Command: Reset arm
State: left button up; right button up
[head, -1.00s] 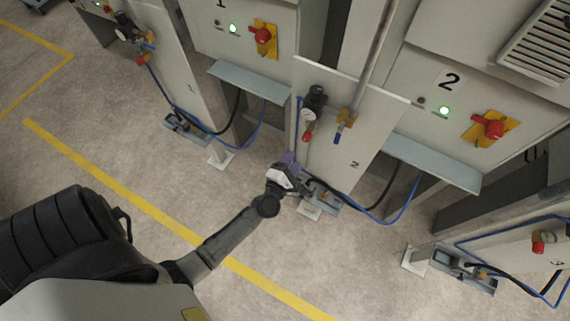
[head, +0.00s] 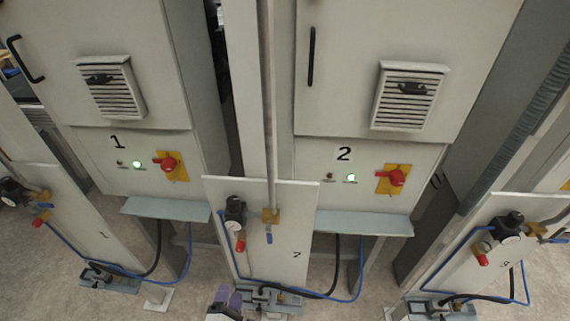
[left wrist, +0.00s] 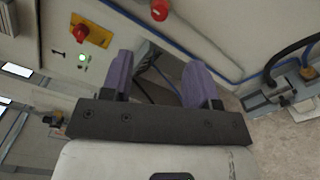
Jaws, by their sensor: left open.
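My left gripper (head: 230,300) shows at the bottom edge of the head view, in front of the foot of the panel of station 2 (head: 285,225). Its two purple fingers stand apart with nothing between them in the left wrist view (left wrist: 160,82). Most of my left arm is below the head view. My right gripper is not in view.
Cabinet 1 (head: 95,150) and cabinet 2 (head: 365,155) have lit green lamps and red switches on yellow plates. A gauge (head: 235,208), blue hoses and floor-level metal brackets (head: 262,296) are close to my left gripper. Another panel (head: 500,245) stands right.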

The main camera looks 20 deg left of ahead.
pick_arm(q)
jog(key=d+f+m+g+h, duration=0.3)
jog(key=d+m+h, duration=0.65)
jog(key=m, duration=0.45)
jog(key=s+d+m+g+h, duration=0.25)
jog(key=s+m+g, duration=0.35)
jog(key=m, duration=0.4)
jog(key=s+a+r+m+g+y, duration=0.2)
jog(key=s+a+r+y, duration=0.1)
jog(key=s, duration=0.3)
jog(key=s+a+r+m+g+y, duration=0.2)
jog(key=s+a+r+m+y, duration=0.1)
jog(key=s, duration=0.3)
notch_tip(320, 180, up, 13)
jog(key=p, duration=1.3)
jog(key=shift+d+r, duration=0.15)
jog(key=shift+d, duration=0.1)
